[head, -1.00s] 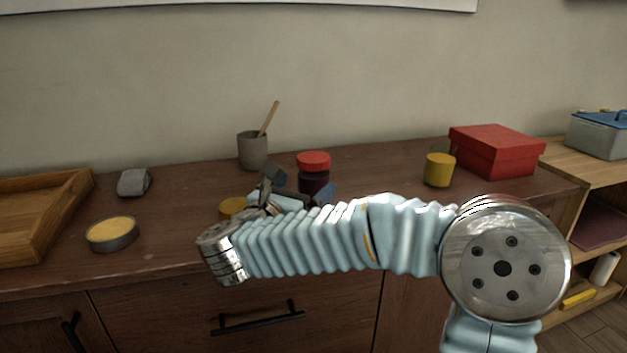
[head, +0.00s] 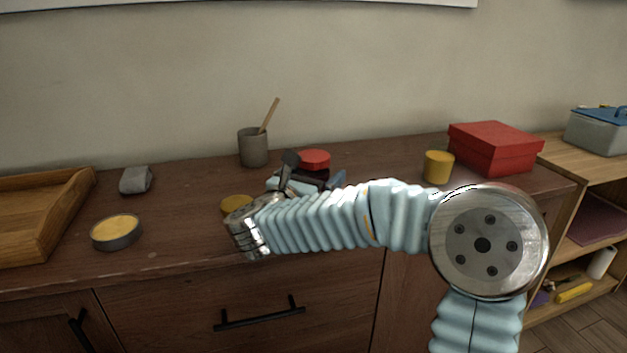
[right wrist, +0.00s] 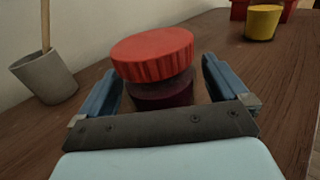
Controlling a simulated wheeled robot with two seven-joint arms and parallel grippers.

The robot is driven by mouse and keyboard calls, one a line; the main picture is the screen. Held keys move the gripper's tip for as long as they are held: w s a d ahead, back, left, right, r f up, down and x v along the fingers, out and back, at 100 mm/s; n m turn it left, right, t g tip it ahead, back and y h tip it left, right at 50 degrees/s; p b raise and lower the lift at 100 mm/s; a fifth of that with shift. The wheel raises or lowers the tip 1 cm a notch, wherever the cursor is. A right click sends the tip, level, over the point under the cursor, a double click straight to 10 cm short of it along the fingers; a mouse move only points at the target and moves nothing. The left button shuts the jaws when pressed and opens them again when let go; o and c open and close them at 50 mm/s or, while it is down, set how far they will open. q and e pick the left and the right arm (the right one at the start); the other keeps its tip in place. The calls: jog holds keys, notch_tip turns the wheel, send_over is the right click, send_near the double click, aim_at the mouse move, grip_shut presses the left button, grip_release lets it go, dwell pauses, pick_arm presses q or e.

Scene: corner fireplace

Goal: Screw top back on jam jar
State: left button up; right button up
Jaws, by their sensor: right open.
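The jam jar (head: 308,177) stands on the wooden cabinet top, dark below with a red top (head: 315,159) on it. My right gripper (head: 313,172) is open at the jar, one finger on each side. In the right wrist view the dark jar (right wrist: 162,92) is between the two blue fingers (right wrist: 161,80), with visible gaps. The red top (right wrist: 153,54) sits over the jar's mouth there and looks slightly tilted; whether it is threaded on cannot be told. In the head view my arm and gripper hide the jar's lower part. My left gripper is not in view.
A grey cup (head: 253,148) with a wooden stick stands behind left of the jar. A yellow round object (head: 236,204) is partly hidden by my arm. A yellow cylinder (head: 438,167) and red box (head: 494,147) stand right. A yellow-filled tin (head: 116,232) and wooden tray (head: 75,205) are left.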

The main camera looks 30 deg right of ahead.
aim_at(308, 164)
jog(key=c, duration=1.3)
jog(key=shift+r, duration=0.15)
jog(key=r, duration=0.3)
jog(key=shift+s+r, duration=0.3)
jog(key=s+r+b, duration=0.2)
jog(key=s+r, duration=0.7)
jog(key=s, duration=0.4)
jog(key=shift+s+a, duration=0.25)
jog(key=shift+a, duration=0.05)
jog(key=shift+r, duration=0.1)
